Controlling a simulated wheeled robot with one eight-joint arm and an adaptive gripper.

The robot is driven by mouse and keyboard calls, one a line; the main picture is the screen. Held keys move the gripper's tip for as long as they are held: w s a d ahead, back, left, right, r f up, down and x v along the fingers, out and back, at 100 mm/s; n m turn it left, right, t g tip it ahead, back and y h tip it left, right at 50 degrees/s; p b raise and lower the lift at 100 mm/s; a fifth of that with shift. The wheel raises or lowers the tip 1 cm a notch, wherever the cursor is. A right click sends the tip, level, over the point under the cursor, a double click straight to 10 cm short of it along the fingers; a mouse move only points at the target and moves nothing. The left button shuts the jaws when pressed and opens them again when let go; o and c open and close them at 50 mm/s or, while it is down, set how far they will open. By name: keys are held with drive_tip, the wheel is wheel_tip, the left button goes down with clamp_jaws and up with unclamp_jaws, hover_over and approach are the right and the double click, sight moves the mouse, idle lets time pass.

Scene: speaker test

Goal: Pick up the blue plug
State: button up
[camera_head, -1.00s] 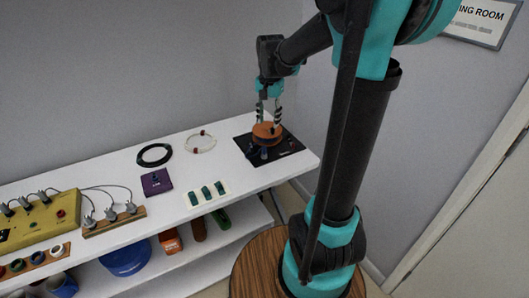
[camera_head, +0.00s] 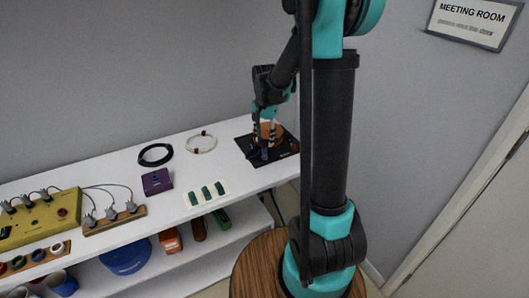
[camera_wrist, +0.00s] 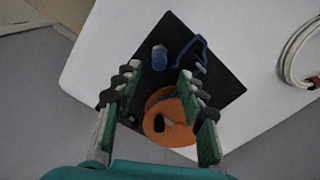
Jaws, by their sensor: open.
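The blue plug (camera_wrist: 159,57) is on the black mat in the wrist view, just beyond the gap between my fingertips. In the head view a small blue shape (camera_head: 265,153) shows below my fingers, and it looks like the same plug. My gripper (camera_wrist: 158,73) is open with nothing between its fingers. In the head view my gripper (camera_head: 264,141) points down over the mat. I cannot tell how high its tips are above the plug. A blue bent cord or handle (camera_wrist: 194,47) lies to the right of the plug.
An orange reel (camera_wrist: 170,118) sits on the black mat (camera_wrist: 226,88), close to the plug and partly between my fingers in view. A white cable coil (camera_head: 201,142) and a black coil (camera_head: 155,154) lie left on the white shelf (camera_head: 225,158).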

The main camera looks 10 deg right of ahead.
sight(264, 147)
drive_tip(key=shift+s+a+f, duration=0.1)
drive_tip(key=shift+s+f, duration=0.05)
drive_tip(key=shift+f, duration=1.25)
drive_tip(key=shift+s+f, duration=0.1)
drive_tip(key=shift+f, duration=1.25)
drive_tip(key=shift+c, duration=0.6)
clamp_jaws()
